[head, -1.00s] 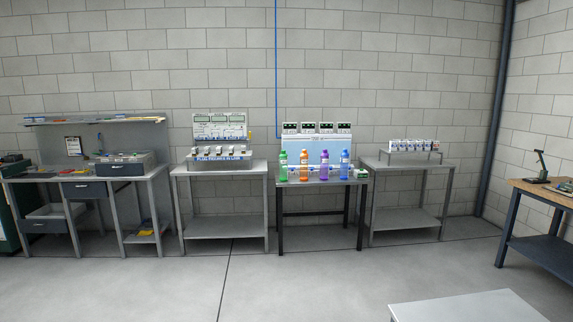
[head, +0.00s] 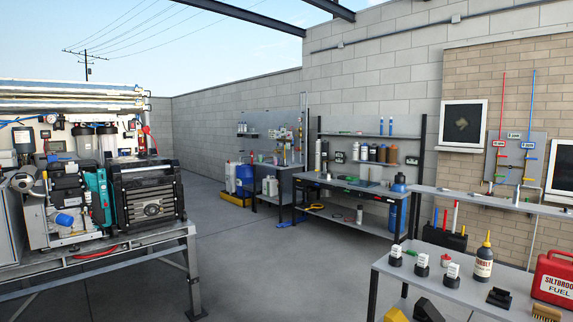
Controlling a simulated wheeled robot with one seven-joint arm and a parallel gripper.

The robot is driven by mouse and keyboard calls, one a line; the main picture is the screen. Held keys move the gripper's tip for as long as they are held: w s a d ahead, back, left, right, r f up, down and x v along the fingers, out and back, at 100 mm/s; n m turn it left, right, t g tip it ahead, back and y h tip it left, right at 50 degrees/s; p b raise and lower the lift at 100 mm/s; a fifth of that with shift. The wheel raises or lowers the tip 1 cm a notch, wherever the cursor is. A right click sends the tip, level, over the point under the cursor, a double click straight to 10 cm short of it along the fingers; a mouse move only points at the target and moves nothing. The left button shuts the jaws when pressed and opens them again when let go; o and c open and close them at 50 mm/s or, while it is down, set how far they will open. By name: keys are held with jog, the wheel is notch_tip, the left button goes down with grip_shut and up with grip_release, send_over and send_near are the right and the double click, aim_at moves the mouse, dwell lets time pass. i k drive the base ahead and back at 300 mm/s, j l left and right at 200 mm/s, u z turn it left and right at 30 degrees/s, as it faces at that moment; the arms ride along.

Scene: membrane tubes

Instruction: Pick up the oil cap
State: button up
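I cannot pick out the oil cap for sure in the head view. Several small black pieces with white labels (head: 422,262) stand on the grey table (head: 455,290) at the lower right, but I cannot tell whether one is the oil cap. A machine with a black motor block (head: 148,195) and teal part (head: 103,198) stands on a metal bench at the left; any cap on it is too small to tell. My gripper is not in view.
A dark bottle with a yellow nozzle (head: 484,262), a red fuel can (head: 554,280) and a brush (head: 546,312) share the right table. Workbenches (head: 365,190) line the back wall. The concrete floor (head: 270,265) between the left bench and right table is clear.

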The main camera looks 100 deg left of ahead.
aim_at(74, 249)
jog(key=i+u, duration=0.1)
jog(key=u, duration=2)
jog(key=j+u, duration=0.1)
jog(key=u, duration=0.35)
jog(key=j+u, duration=0.1)
jog(key=u, duration=0.35)
jog(key=k+j+u, duration=0.1)
jog(key=u, duration=0.35)
jog(key=j+u, duration=0.1)
jog(key=u, duration=0.3)
jog(key=j+u, duration=0.1)
jog(key=u, duration=0.35)
